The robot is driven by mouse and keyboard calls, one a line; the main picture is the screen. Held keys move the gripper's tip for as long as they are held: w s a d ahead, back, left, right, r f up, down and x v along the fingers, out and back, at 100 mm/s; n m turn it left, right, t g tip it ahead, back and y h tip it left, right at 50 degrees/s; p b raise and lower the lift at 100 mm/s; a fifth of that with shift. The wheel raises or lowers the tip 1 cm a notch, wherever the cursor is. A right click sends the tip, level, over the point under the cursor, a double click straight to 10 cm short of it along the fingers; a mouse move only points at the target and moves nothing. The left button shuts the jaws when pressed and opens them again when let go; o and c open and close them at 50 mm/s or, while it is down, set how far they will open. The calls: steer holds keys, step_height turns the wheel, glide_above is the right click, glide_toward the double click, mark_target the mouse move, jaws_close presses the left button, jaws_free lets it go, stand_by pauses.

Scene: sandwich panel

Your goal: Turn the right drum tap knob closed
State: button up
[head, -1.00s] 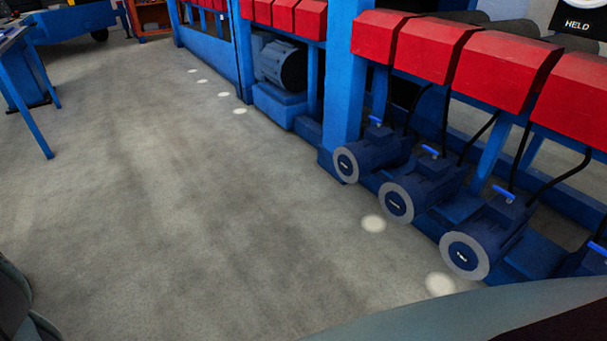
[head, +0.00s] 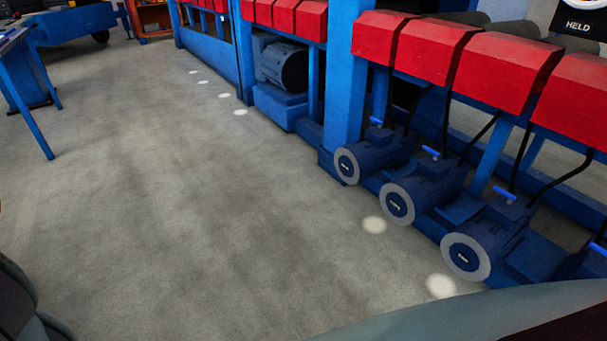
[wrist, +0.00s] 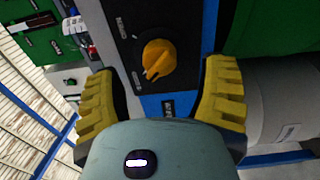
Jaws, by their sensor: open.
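A yellow-orange rotary knob (wrist: 158,58) sits on a black panel plate (wrist: 125,20) in the wrist view. It has a dark pointer slot toward its lower left, and its small label is too blurred to read. I cannot tell whether this is the right drum tap knob. My gripper (wrist: 162,82) is open, with one yellow ribbed finger to each side of the knob in the picture. Neither finger visibly touches the knob. The head view does not show this knob.
A green panel (wrist: 265,30) and a pale cylinder (wrist: 275,100) lie right of the gripper. In the head view, blue motors with blue-handled valves (head: 470,245) line the right under red covers (head: 505,65). The grey floor (head: 190,200) is clear.

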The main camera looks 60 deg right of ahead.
steer(key=v, duration=0.9)
steer(key=shift+w, duration=0.1)
